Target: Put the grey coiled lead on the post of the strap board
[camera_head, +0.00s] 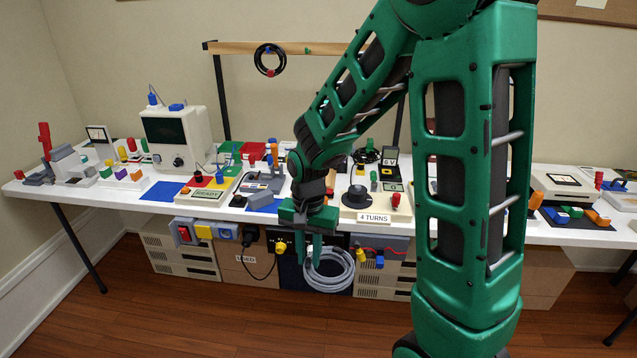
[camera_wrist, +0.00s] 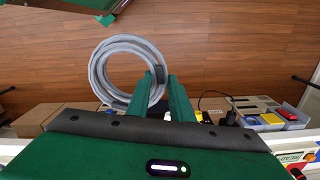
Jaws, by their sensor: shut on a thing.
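The grey coiled lead (camera_head: 345,282) is a thick ring of several turns. It hangs in front of the table's front edge, above the floor. My gripper (camera_head: 308,258) points down and is shut on one side of the coil. In the wrist view the coil (camera_wrist: 97,68) shows whole, with a dark band (camera_wrist: 160,74) near my fingertips (camera_wrist: 158,84). I cannot tell for certain which item is the strap board or its post. A wooden rail (camera_head: 235,47) stands behind the table, with a black coil (camera_head: 259,56) hanging on it.
The white table (camera_head: 110,196) is crowded with devices and small coloured parts. A "4 TURNS" box (camera_head: 350,208) with a dark knob stands right of my wrist. Cream and brown boxes (camera_head: 240,281) stand beneath the table. The wooden floor (camera_head: 190,318) in front is clear.

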